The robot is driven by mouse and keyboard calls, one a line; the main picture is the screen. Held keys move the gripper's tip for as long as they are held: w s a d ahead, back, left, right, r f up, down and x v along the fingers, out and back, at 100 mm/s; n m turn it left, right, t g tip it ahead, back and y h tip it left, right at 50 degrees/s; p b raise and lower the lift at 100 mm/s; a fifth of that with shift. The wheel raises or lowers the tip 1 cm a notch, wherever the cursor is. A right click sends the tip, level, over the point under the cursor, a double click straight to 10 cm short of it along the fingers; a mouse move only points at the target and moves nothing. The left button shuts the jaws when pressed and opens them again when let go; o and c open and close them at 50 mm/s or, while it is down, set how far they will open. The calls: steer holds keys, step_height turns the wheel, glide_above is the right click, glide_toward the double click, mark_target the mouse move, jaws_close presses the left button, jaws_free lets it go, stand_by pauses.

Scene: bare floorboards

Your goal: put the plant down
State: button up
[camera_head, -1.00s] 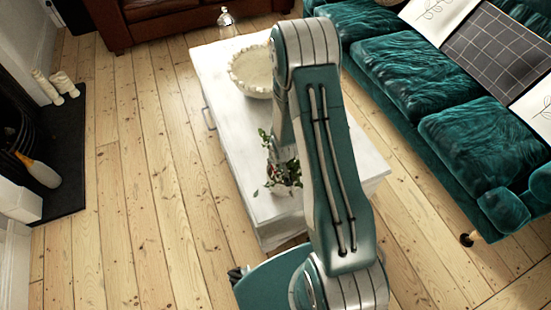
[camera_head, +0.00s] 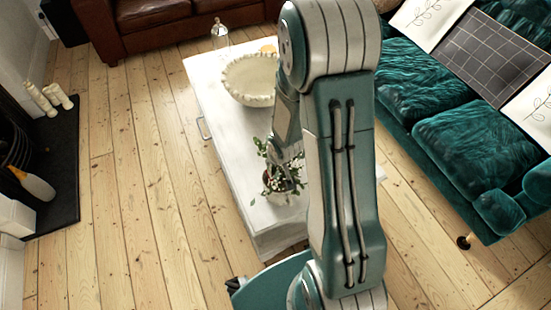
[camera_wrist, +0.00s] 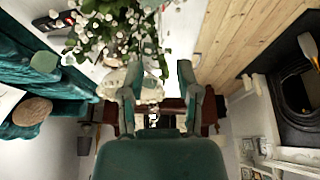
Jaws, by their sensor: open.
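The plant (camera_head: 271,181), with green leaves and small white and reddish flowers, is at the near end of the white coffee table (camera_head: 237,165) in the head view. It looks set on the tabletop, though my arm covers part of it and its base is hard to make out. In the wrist view the plant (camera_wrist: 112,28) fills the top, beyond the fingertips. My gripper (camera_wrist: 158,80) is open with its two fingers apart, and no plant stem or pot shows between them. The gripper is hidden behind my arm in the head view.
A cream scalloped bowl (camera_head: 250,80) and a glass bell-shaped item (camera_head: 220,35) stand farther back on the table. A teal sofa (camera_head: 455,140) is at right, a brown leather sofa (camera_head: 160,20) behind. A dark hearth (camera_head: 62,150) is at left. Floorboards between hearth and table are clear.

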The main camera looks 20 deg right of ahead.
steer(key=w+a+r+v, duration=0.1)
steer(key=a+v, duration=0.2)
steer(key=v, duration=2.4)
steer(key=s+a+r+t, duration=0.1)
steer(key=s+a+r, duration=0.1)
steer(key=s+r, duration=0.3)
steer(key=s, duration=0.3)
steer(key=shift+a, duration=0.4)
steer(key=shift+s+r, duration=0.1)
steer(key=shift+r, duration=0.05)
